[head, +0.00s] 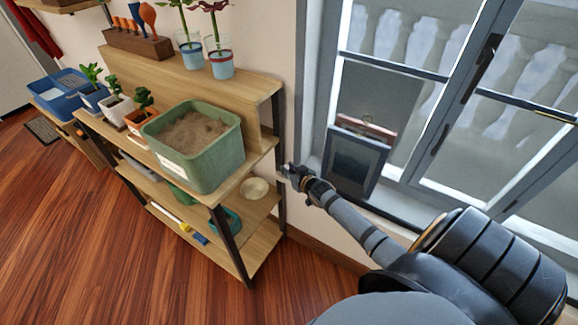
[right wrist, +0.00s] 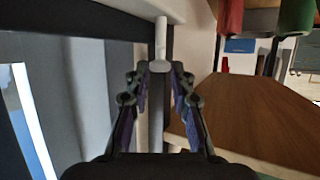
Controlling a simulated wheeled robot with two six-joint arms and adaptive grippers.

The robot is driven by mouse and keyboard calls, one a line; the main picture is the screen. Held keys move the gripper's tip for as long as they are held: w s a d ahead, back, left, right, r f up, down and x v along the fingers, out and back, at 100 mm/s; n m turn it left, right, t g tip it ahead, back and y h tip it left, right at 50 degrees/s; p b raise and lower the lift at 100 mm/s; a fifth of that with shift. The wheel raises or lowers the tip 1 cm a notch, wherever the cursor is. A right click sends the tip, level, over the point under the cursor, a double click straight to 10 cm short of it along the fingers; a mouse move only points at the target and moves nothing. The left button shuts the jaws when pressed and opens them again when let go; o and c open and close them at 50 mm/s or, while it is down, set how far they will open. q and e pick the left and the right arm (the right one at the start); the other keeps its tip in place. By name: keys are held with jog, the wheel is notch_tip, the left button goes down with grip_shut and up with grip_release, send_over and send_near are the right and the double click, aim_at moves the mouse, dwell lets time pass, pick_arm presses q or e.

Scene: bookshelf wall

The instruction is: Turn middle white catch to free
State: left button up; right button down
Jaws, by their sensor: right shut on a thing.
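The white catch (right wrist: 160,42) shows in the right wrist view as a thin white rod below a pale bar, with a thicker white end. My right gripper (right wrist: 160,70) has its two fingertips closed on either side of that thicker end. In the head view my right gripper (head: 287,172) is at the right end of the wooden shelf unit, beside its dark post. The catch is too small to make out in the head view. Other catches cannot be made out. My left gripper is not in view.
The shelf unit (head: 262,88) carries a green tub of soil (head: 205,160), potted plants and glasses. A dark framed picture (head: 355,160) stands by the window, close to my right arm. In the right wrist view a brown board (right wrist: 250,115) lies to the right. The wooden floor (head: 70,230) at left is clear.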

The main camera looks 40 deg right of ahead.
dwell(0.4)
jog(key=c, duration=1.5)
grip_release()
jog(key=shift+w, duration=0.1)
